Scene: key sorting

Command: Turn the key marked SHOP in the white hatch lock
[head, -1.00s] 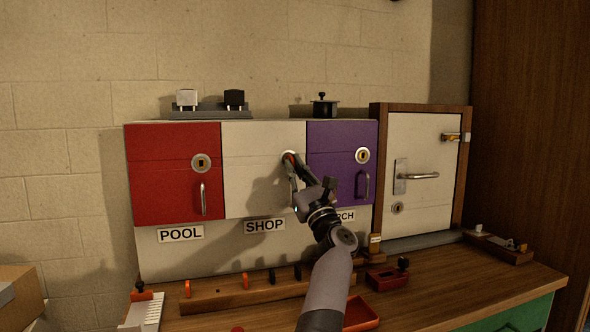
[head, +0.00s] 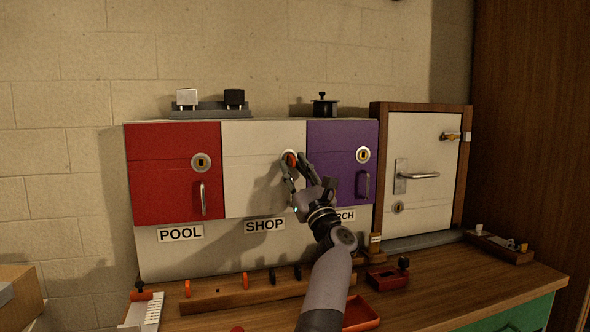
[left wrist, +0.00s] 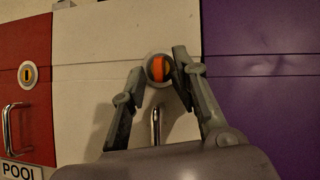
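The white hatch (head: 255,180) above the SHOP label (head: 264,226) has a round lock near its upper right corner. An orange-headed key (head: 290,157) sits in this lock; in the left wrist view the key (left wrist: 158,67) fills the middle of the lock ring. Any marking on the key is too small to read. My left gripper (head: 293,162) is in front of the lock, with its fingers spread to either side of the key. In the left wrist view the gripper (left wrist: 159,72) shows a gap beside the orange head. My right gripper is not in view.
A red hatch (head: 175,185) is left of the white one, a purple hatch (head: 335,140) right. A wooden rack (head: 220,298) with several keys lies on the bench below. A red tray (head: 362,315) is near the front. A white door (head: 425,160) stands at right.

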